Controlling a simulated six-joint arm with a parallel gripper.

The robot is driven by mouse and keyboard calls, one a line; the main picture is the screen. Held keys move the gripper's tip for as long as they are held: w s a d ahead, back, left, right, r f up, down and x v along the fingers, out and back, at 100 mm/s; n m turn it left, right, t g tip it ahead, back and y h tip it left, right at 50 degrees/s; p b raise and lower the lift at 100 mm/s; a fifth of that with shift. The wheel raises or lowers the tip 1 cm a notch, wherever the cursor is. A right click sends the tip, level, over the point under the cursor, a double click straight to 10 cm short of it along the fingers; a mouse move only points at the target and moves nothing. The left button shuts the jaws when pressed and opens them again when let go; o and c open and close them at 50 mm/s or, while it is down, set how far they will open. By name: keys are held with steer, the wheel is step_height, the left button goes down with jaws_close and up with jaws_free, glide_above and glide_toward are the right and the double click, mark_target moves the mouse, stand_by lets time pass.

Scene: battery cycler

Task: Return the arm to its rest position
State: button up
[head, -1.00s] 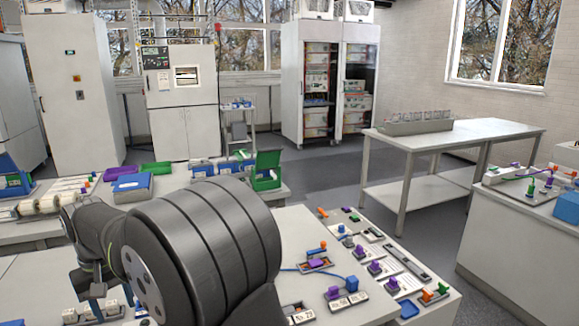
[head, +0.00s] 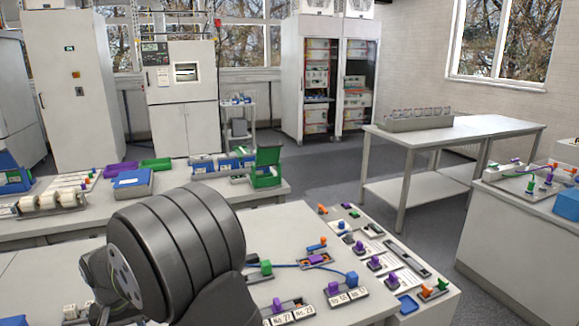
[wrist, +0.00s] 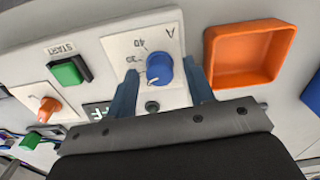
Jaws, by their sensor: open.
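My gripper (wrist: 160,67) shows in the wrist view with its two blue-grey fingers apart and nothing held between them. A blue knob (wrist: 159,68) on a white dial plate lies beyond the gap between the fingers. I cannot tell how far the fingertips are from the panel. In the head view my dark grey arm (head: 175,250) fills the lower left over the near bench, and its gripper end is hidden or cut off.
In the wrist view an orange tray (wrist: 243,55), a green START button (wrist: 67,72) and an orange knob (wrist: 48,108) are nearby. In the head view the near bench (head: 300,227) carries several connectors and a blue cable. A green open box (head: 266,168) stands behind the arm.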

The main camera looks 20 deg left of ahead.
steer(key=m, duration=0.4)
step_height(320, 180, up, 10)
stand_by(0.4)
steer(key=shift+f, duration=0.1)
steer(key=o, duration=1.1)
steer(key=shift+o, duration=0.2)
steer(key=w+d+r+m, duration=0.5)
steer(key=w+m, duration=0.2)
steer(key=w, duration=0.1)
steer(key=w+d+r+m, duration=0.4)
steer(key=w+d+m, duration=0.2)
steer(key=w+m, duration=0.2)
step_height(320, 180, down, 10)
steer(key=shift+w+r, duration=0.2)
steer(key=shift+w, duration=0.05)
steer(key=shift+a+r, duration=0.1)
